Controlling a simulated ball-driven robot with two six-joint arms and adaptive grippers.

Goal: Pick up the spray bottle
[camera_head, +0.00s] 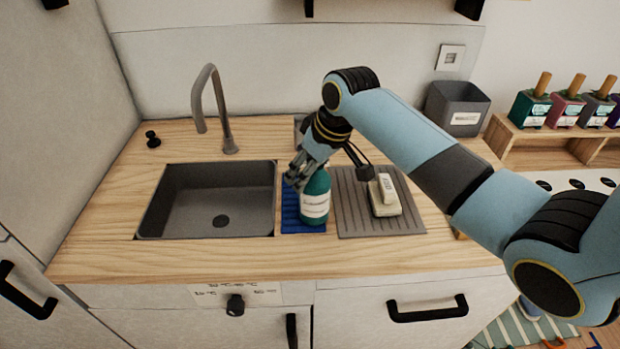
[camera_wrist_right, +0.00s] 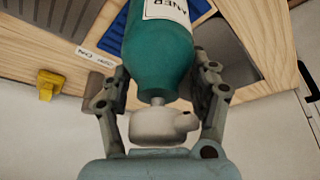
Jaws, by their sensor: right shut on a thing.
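The spray bottle is teal with a white label and stands upright on a blue mat (camera_head: 290,222), right of the sink, in the head view (camera_head: 316,200). In the right wrist view the bottle (camera_wrist_right: 160,62) fills the middle, with its pale spray head (camera_wrist_right: 160,125) between the fingers. My right gripper (camera_head: 305,170) reaches it from above and behind and is shut on its upper part. The fingers also show on both sides of it in the wrist view (camera_wrist_right: 160,105). The bottle's top is hidden by the gripper in the head view. My left gripper is not in view.
A dark sink (camera_head: 207,205) with a grey faucet (camera_head: 215,110) is at left. A ribbed grey mat (camera_head: 352,215) at right holds a soap-like white block (camera_head: 385,197). A grey bin (camera_head: 456,105) stands behind. Bare wooden counter (camera_head: 180,262) runs along the front.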

